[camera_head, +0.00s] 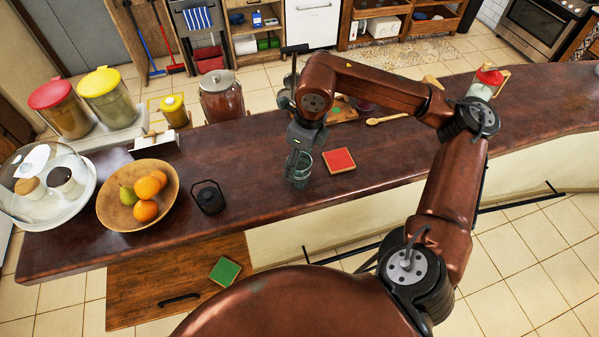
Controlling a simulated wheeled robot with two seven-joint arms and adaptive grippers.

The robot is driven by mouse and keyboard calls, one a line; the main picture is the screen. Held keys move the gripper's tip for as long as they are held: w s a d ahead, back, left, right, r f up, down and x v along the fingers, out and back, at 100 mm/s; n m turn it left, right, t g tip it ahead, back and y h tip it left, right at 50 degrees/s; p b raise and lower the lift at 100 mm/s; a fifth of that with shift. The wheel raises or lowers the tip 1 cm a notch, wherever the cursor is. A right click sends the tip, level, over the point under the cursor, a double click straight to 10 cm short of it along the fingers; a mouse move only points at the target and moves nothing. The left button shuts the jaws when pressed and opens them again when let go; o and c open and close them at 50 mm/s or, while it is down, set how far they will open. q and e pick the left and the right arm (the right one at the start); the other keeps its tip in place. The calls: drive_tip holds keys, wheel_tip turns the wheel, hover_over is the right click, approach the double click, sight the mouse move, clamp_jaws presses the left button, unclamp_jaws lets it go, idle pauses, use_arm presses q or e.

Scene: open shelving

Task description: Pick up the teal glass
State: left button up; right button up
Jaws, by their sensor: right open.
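The teal glass (301,177) stands upright on the dark wooden counter, near the counter's middle. My right gripper (297,160) is directly above and at the glass, pointing down, with its fingers at the glass's upper part. It is open, and I cannot tell whether the fingers touch the glass. The gripper hides part of the glass's rim. My left gripper does not show.
A red square (339,160) lies just right of the glass. A black lantern-like holder (209,198) and a fruit bowl (111,209) stand to the left. A wooden spoon (386,119) and a lidded jar (222,101) are farther back. A green square (225,271) lies below the counter's edge.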

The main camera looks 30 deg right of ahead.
drive_tip(key=f, duration=0.1)
drive_tip(key=f+p, duration=0.1)
drive_tip(key=f, duration=0.1)
drive_tip(key=f+p, duration=0.1)
drive_tip(key=f, duration=0.1)
drive_tip(key=shift+w+f, duration=0.1)
drive_tip(key=shift+w, duration=0.15)
drive_tip(key=shift+w+a+f, duration=0.1)
drive_tip(key=shift+w+f, duration=0.05)
drive_tip(key=shift+f, duration=0.2)
drive_tip(key=shift+c, duration=0.4)
drive_tip(key=c, duration=1.4)
drive_tip(key=shift+r, duration=0.1)
